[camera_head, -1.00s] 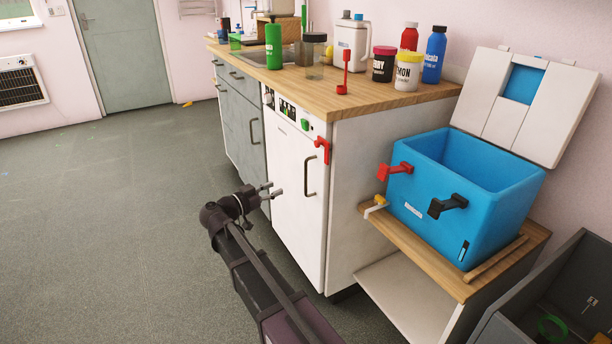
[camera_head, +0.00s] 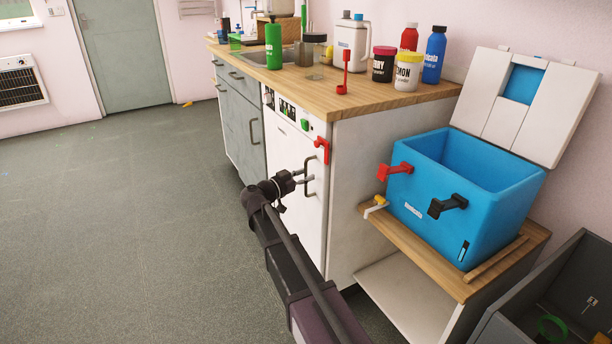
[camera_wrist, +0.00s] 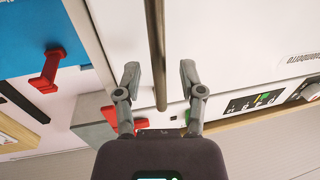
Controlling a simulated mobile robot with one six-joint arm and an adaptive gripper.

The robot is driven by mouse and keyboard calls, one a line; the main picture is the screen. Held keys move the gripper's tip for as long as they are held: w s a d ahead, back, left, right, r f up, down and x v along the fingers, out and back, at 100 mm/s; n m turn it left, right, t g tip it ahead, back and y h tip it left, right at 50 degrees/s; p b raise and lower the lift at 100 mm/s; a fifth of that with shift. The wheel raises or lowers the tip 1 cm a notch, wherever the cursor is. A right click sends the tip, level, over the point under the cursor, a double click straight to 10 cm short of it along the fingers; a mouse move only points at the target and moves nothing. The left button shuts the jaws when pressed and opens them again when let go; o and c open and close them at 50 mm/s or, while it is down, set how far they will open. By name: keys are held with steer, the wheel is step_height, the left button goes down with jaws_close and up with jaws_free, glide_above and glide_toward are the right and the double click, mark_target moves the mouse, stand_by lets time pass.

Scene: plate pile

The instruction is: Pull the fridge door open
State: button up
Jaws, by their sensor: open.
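The fridge door is a white front panel (camera_head: 290,216) under the wooden counter, and it is shut. Its dark upright bar handle (camera_head: 309,178) is on the door's right side. My gripper (camera_head: 304,177) is at the handle, with its fingers pointing at the door. In the wrist view the handle (camera_wrist: 155,45) runs between the two spread fingers of my gripper (camera_wrist: 160,74). The fingers are open, and I see a gap on each side of the bar. A red latch-like piece (camera_head: 322,149) sits at the door's upper right corner.
A blue open cooler box (camera_head: 420,210) with red and black handles stands on a low wooden shelf (camera_head: 425,262) to the right. Bottles and jars stand on the counter (camera_head: 330,100). The grey floor (camera_head: 130,220) left of the door is clear.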

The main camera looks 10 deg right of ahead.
steer(key=shift+w+d, duration=0.15)
steer(key=shift+d, duration=0.1)
jaws_close()
stand_by(0.4)
